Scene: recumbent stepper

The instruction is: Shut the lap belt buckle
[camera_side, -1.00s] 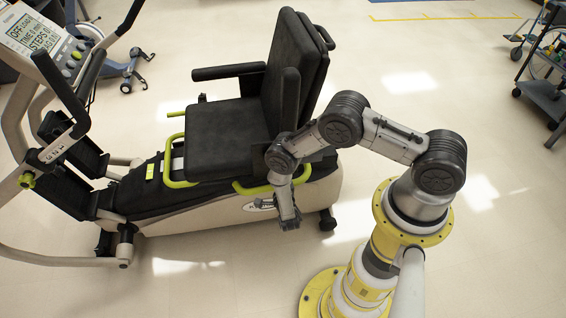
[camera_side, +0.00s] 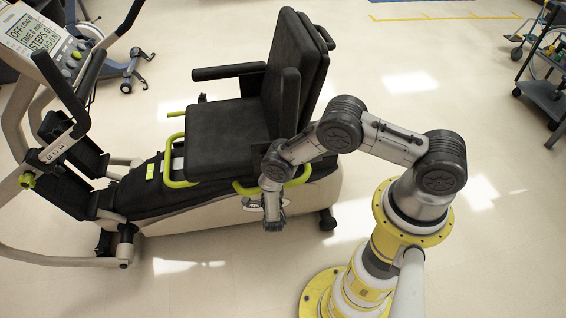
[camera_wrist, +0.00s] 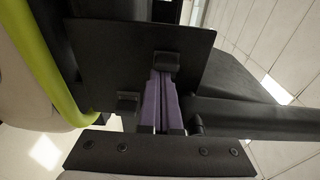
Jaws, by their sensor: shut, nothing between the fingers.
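My gripper (camera_side: 273,222) points down beside the near side of the stepper's black seat (camera_side: 228,138). In the wrist view its two purple-faced fingers (camera_wrist: 164,92) lie together, shut and empty. Beyond them is a dark flat panel (camera_wrist: 105,55). A small black block (camera_wrist: 167,61) shows at the fingertips, and another (camera_wrist: 128,101) lies to their left; I cannot tell whether either is part of the buckle. I cannot make out the lap belt buckle or its strap in either view. My wrist hides part of the seat's near side in the side view.
A yellow-green rail (camera_wrist: 48,65) runs close on the left in the wrist view. The near armrest (camera_side: 290,100) and backrest (camera_side: 302,60) rise above my wrist. The console (camera_side: 45,40) and handles stand at the left. The floor (camera_side: 220,285) in front is clear.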

